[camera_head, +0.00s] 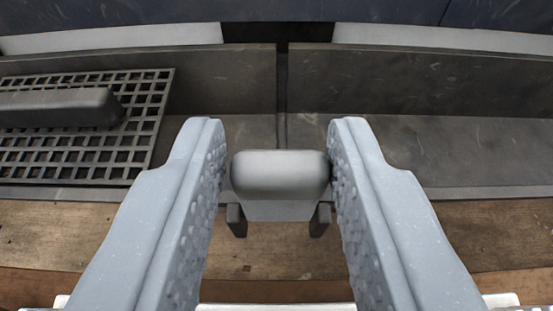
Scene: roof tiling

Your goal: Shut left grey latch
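A grey latch (280,175) with a rounded, block-shaped handle shows in the middle of the head camera view. Two dark prongs show below it, at its left and right. My gripper (274,135) is open, with one light grey finger on each side of the latch handle. A narrow gap shows between the handle and each finger, widest at the left fingertip. I cannot tell from this view whether the latch is open or shut.
A dark grid panel (140,140) with a dark rounded bar (60,107) over it lies at the left. Dark grey tiles (400,80) run across behind the latch, with a vertical seam between them. A wooden batten (480,235) runs below.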

